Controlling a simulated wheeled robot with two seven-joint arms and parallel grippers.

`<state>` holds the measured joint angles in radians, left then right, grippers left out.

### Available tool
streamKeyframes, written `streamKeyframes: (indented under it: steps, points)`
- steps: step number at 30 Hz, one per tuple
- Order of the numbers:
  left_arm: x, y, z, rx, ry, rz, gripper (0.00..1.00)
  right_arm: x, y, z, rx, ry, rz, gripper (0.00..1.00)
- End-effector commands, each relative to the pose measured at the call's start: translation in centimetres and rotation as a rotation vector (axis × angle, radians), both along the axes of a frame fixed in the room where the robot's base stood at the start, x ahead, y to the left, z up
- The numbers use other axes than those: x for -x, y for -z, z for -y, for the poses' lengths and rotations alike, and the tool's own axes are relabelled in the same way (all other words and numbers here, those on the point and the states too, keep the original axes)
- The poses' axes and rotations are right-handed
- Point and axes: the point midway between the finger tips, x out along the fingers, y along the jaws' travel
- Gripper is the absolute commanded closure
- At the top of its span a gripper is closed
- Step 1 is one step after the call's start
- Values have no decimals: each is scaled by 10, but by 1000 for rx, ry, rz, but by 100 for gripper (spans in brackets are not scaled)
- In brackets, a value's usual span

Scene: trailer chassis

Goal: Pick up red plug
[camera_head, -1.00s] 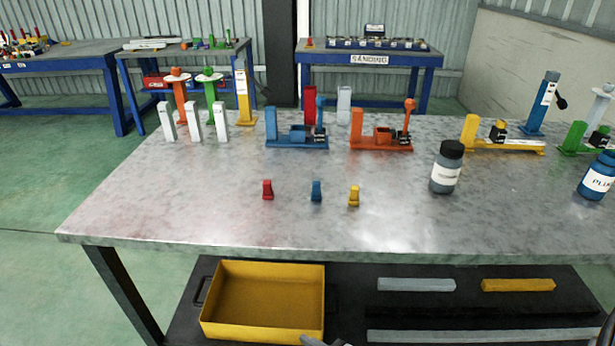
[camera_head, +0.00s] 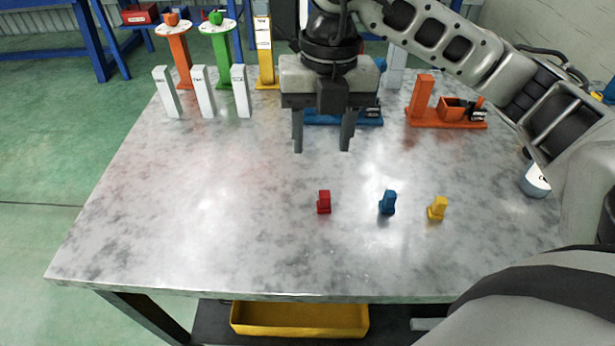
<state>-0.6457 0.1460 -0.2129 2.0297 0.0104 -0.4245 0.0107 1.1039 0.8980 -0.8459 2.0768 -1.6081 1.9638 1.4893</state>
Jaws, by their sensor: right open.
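The small red plug (camera_head: 324,202) stands upright on the grey metal table (camera_head: 180,230), left of a blue plug (camera_head: 387,203) and a yellow plug (camera_head: 437,208). My right gripper (camera_head: 322,150) is open and empty, fingers pointing down. In the picture it is just above and behind the red plug, apart from it. My right arm comes in from the right. My left gripper is not in view.
Three white upright blocks (camera_head: 204,92) stand at the back left, near orange and green stands. A blue fixture (camera_head: 368,116) is partly hidden behind my gripper. An orange fixture (camera_head: 445,113) stands at the back right. The table's left and front are clear.

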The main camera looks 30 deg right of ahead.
Motion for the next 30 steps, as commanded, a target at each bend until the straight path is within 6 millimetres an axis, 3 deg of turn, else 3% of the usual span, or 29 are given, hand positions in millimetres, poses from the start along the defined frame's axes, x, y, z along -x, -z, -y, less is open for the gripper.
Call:
streamKeyframes:
  steps: [4, 11, 18, 25, 30]
  points:
    - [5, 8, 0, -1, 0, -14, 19, -3, 5, 15, 70, 50, 22, 51]
    - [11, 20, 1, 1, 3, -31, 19, -2, 55, 15, 67, 47, 17, 51]
    - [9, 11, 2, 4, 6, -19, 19, -3, 92, 15, 67, 48, 20, 51]
    - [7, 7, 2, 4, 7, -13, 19, -4, 107, 15, 66, 46, 20, 51]
    - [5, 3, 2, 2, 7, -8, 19, -7, 133, 17, 66, 47, 19, 51]
